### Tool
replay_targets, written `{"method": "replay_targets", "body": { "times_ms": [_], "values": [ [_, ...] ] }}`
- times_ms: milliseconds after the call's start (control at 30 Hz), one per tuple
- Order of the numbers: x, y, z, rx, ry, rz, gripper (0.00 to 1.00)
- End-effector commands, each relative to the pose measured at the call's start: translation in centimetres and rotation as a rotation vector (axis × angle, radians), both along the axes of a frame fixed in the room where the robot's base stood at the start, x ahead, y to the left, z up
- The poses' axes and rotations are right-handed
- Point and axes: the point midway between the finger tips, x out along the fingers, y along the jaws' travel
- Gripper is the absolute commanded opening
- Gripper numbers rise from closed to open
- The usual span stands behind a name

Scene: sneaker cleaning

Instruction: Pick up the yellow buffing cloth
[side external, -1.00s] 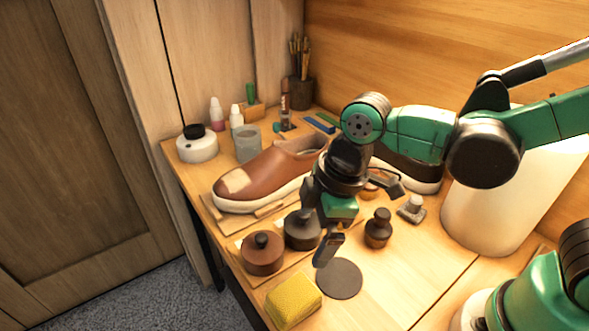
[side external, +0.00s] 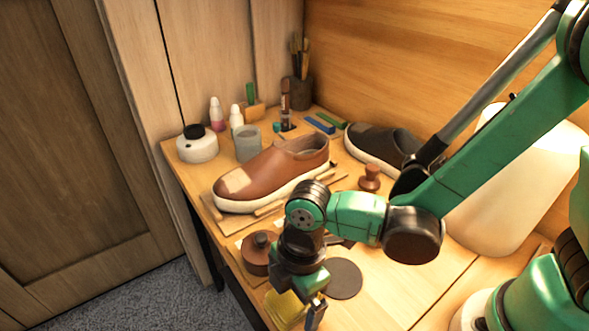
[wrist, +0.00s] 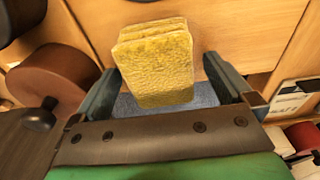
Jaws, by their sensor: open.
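The yellow buffing cloth (side external: 284,309) is a folded, textured pad at the front edge of the table. In the side view my gripper (side external: 312,305) is right over it and hides much of it. In the wrist view the cloth (wrist: 156,62) shows between the two fingers of my gripper (wrist: 166,85), with a gap on each side. The fingers are open and hold nothing. I cannot tell how far above the cloth the fingertips are.
A round brown lidded pot (side external: 258,254) stands close to the left of my gripper, and a dark disc (side external: 344,279) lies to its right. A brown shoe (side external: 270,175) is behind. The table's front right (side external: 385,300) is clear.

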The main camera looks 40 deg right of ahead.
Motion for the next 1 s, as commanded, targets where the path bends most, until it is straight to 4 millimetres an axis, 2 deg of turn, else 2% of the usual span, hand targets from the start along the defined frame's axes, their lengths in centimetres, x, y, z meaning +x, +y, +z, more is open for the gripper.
{"method": "replay_targets", "body": {
  "times_ms": [233,267,533,567,833,1000],
  "values": [
    [0.0,0.02,-0.1,0.0,0.0,0.0,1.0],
    [0.0,0.01,-0.1,0.0,0.0,-0.001,0.97],
    [0.0,0.01,-0.08,0.0,0.0,-0.001,0.2],
    [0.01,0.01,-0.08,0.0,0.0,-0.001,0.18],
    [0.01,0.02,0.03,0.0,0.0,-0.001,0.17],
    [0.03,0.02,0.81,0.0,0.0,-0.001,0.17]
  ]
}}
